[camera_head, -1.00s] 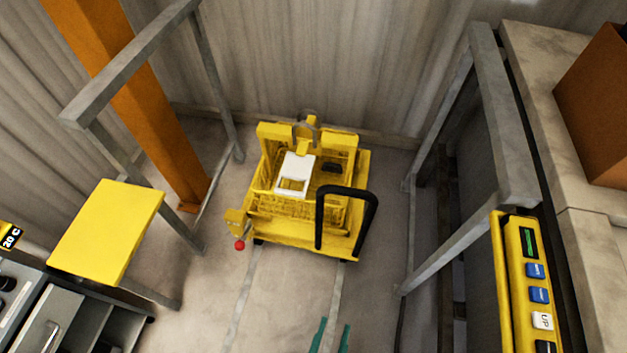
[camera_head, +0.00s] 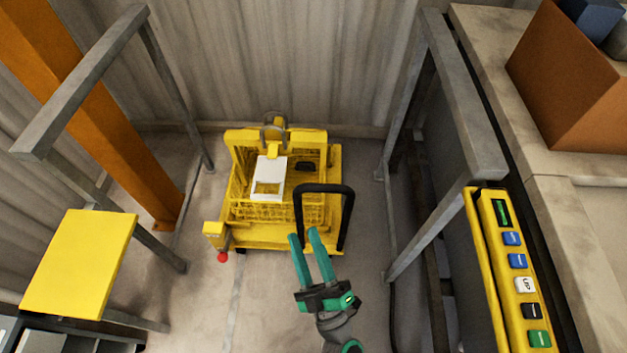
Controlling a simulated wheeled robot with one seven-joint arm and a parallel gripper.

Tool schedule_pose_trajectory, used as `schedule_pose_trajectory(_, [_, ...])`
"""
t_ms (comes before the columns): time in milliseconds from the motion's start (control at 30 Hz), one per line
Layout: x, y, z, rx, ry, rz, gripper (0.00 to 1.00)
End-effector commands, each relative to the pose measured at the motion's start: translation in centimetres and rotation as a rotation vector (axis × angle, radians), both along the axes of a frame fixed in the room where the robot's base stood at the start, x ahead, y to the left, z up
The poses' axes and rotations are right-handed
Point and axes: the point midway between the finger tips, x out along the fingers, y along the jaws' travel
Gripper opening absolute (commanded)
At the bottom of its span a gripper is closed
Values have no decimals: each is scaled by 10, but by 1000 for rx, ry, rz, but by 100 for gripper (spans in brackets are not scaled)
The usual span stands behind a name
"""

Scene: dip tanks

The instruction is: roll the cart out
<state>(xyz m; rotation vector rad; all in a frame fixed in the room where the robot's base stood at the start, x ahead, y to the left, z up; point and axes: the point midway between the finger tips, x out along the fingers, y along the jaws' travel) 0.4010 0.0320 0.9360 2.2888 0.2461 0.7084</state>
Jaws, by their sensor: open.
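The yellow cart (camera_head: 290,236) stands on the floor against the back wall, between two grey rail frames. Its black push handle (camera_head: 349,222) is an upright loop at the near right side. A yellow wire basket (camera_head: 239,190) rides on it, with a white piece (camera_head: 268,183) and a small black piece (camera_head: 305,166) in it. A red knob (camera_head: 222,257) shows at the cart's near left corner. My gripper (camera_head: 304,236) is open and empty, its teal fingers pointing at the cart. In the picture its tips overlap the handle's left leg; I cannot tell whether they touch.
Grey rails (camera_head: 95,65) with an orange post (camera_head: 140,165) and a yellow platform (camera_head: 80,262) stand left. A grey rail (camera_head: 462,95) and a yellow button panel (camera_head: 515,265) bound the right. The floor in front (camera_head: 265,310) is clear.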

Motion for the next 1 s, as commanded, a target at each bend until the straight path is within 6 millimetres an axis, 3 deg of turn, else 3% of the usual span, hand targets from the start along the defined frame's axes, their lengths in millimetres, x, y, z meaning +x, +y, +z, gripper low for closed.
schedule_pose_trajectory(267, [74, -5, -26, -376, -64, 137, 40])
schedule_pose_trajectory(500, [130, -45, -61, -652, 26, 231, 40])
schedule_pose_trajectory(767, [155, -80, -81, -779, 121, 271, 40])
schedule_pose_trajectory(1000, [168, -70, -85, -790, 132, 279, 40])
